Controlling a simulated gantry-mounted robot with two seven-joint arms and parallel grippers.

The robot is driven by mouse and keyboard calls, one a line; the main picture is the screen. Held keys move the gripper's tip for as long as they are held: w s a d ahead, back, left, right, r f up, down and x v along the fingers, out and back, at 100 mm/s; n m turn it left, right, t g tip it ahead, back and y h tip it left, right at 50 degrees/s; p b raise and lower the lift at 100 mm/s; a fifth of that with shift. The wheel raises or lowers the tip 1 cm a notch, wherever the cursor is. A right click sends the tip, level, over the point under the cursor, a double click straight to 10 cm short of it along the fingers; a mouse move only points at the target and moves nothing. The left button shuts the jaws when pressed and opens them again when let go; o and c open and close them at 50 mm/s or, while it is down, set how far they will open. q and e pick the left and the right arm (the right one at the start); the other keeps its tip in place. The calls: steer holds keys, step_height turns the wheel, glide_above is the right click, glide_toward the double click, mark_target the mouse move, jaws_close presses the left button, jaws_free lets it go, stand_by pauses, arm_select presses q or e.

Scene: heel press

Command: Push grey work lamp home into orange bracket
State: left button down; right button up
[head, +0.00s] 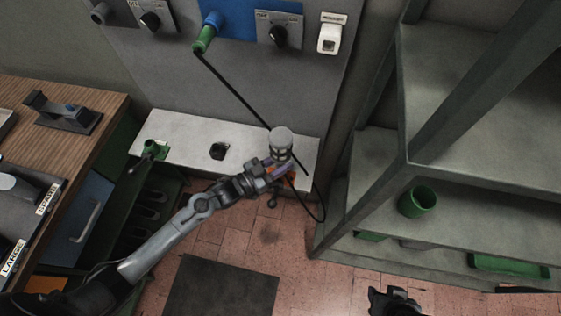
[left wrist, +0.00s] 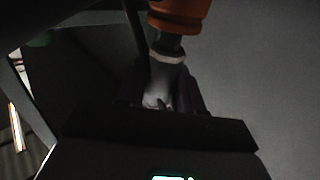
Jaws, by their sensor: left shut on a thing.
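The grey work lamp (head: 281,138) is at the right end of the white ledge, its round grey head upward. The orange bracket (head: 291,174) shows just below it, partly hidden by my gripper. My left gripper (head: 269,170) reaches in from the left and is shut on the lamp below its head. In the left wrist view an orange part (left wrist: 180,12) is at the top, with a dark neck and a pale collar below it, above the dark fingers (left wrist: 160,100). How deep the lamp sits in the bracket is hidden. My right gripper (head: 395,301) is at the bottom edge, its fingers unclear.
The white ledge (head: 185,132) carries a green fitting (head: 152,149) and a small black object (head: 219,151). A black cable (head: 235,95) hangs from a green-and-blue handle (head: 207,32) towards the lamp. Metal shelves (head: 460,215) stand right; a wooden bench (head: 65,105) stands left.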

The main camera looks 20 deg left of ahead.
arm_select(q)
steer(key=shift+r, duration=0.1)
stand_by(0.3)
steer(key=shift+f+b, duration=0.3)
steer(key=shift+f, duration=0.5)
steer(key=c, duration=0.6)
jaws_free()
steer(key=shift+c, duration=0.2)
steer(key=shift+f, duration=0.1)
steer(key=shift+a, duration=0.1)
